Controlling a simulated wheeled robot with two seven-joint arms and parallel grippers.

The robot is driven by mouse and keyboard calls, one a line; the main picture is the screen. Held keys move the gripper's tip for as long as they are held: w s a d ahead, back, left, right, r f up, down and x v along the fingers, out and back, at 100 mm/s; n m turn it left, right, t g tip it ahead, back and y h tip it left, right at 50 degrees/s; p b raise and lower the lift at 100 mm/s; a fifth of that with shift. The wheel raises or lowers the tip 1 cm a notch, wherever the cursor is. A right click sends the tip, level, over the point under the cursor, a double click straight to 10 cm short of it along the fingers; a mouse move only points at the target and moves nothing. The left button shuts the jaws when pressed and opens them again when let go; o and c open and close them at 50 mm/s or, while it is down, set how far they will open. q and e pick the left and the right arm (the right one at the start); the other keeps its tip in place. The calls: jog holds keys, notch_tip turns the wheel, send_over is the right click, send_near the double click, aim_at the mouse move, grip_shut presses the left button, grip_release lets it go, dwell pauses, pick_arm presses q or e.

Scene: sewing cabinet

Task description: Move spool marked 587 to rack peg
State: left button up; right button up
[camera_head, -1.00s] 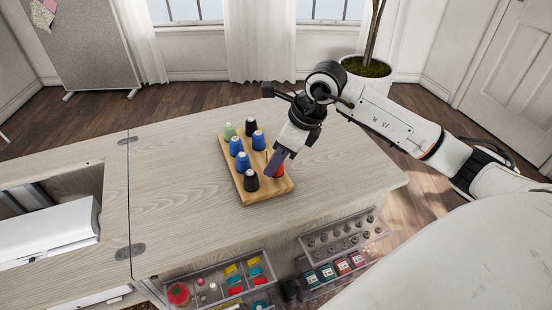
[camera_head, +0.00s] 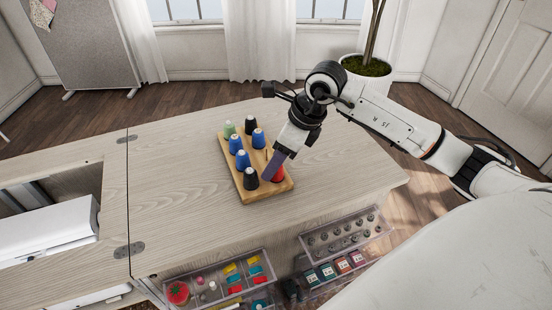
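The wooden rack (camera_head: 260,193) stands on the cabinet top and holds several thread spools: a green one (camera_head: 229,128), black ones (camera_head: 250,124) and blue ones (camera_head: 236,145). A red spool (camera_head: 278,174) is at the rack's front right, partly hidden by my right gripper (camera_head: 270,174). The gripper's fingers point down beside or around the red spool; I cannot tell which, nor whether they touch it. A bare peg (camera_head: 267,155) shows just behind the fingers. No number 587 is readable on any spool. My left gripper is not in view.
A clear tray of sewing notions (camera_head: 228,282) and a tray of bobbins (camera_head: 345,233) sit low at the front, with small labelled spools (camera_head: 335,267) below. A white sewing machine (camera_head: 45,225) lies in the left opening. The cabinet top (camera_head: 180,180) around the rack is clear.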

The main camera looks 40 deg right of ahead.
jog(key=shift+v, duration=0.9)
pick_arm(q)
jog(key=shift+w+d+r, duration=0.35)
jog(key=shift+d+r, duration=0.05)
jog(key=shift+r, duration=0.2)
pick_arm(e)
jog(key=v, duration=0.8)
jog(key=shift+r, duration=0.2)
jog(key=shift+s+d, duration=0.1)
jog(key=shift+s, duration=0.05)
